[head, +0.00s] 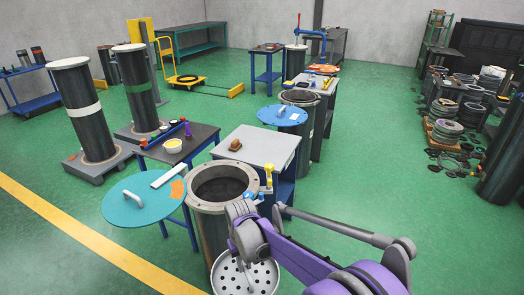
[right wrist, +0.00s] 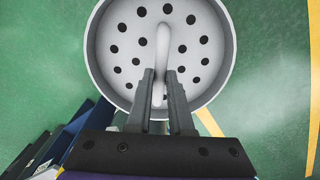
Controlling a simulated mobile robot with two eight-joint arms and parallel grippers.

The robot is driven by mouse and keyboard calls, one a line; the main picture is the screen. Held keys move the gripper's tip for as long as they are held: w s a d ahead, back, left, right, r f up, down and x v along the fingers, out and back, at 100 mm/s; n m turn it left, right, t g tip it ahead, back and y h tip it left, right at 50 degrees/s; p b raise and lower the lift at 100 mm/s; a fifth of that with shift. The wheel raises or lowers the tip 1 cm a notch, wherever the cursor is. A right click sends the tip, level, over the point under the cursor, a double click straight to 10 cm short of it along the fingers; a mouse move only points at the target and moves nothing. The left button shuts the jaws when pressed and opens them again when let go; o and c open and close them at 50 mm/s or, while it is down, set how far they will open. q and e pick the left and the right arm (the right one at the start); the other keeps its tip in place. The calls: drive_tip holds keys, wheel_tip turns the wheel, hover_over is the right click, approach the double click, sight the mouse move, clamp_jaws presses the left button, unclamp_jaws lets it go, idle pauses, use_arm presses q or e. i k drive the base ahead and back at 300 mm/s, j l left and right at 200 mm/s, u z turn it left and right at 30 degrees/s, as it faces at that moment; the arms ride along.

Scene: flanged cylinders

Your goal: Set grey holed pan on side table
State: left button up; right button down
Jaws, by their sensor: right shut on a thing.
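The grey holed pan (head: 266,274) is at the bottom centre of the head view, in front of an open flanged cylinder (head: 205,222). My right gripper (head: 243,257) is shut on the pan's bar handle. In the right wrist view the pan (right wrist: 203,45) shows its round holed inside, and the fingers (right wrist: 161,82) close on the handle. The pan is held over green floor. A grey-topped table (head: 250,143) stands just behind the cylinder. A dark-topped table (head: 200,137) stands to its left; which is the side table I cannot tell. My left gripper is out of view.
A teal round lid (head: 125,208) lies left of the open cylinder. A brown object (head: 235,146) is on the grey tabletop, and a white bowl (head: 173,146) and purple item are on the dark one.

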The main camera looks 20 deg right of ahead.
sight(262, 145)
drive_tip(key=k+j+u, duration=0.15)
drive_tip(key=k, duration=0.7)
drive_tip(key=u, duration=1.35)
drive_tip(key=k+l+u, duration=0.2)
drive_tip(key=l, duration=0.15)
drive_tip(key=l+u, duration=0.25)
drive_tip(key=k+l, duration=0.15)
drive_tip(key=l, duration=0.4)
drive_tip(key=k+l, duration=0.15)
drive_tip(key=l, duration=0.4)
drive_tip(key=k+l, duration=0.2)
drive_tip(key=l, duration=0.35)
drive_tip(key=k+l, duration=0.15)
drive_tip(key=l, duration=0.4)
drive_tip(key=k+l, duration=0.15)
drive_tip(key=l, duration=0.35)
drive_tip(key=k+l, duration=0.15)
drive_tip(key=l, duration=0.4)
drive_tip(key=k+l, duration=0.15)
drive_tip(key=l, duration=0.4)
drive_tip(key=k+l, duration=0.2)
drive_tip(key=l, duration=0.35)
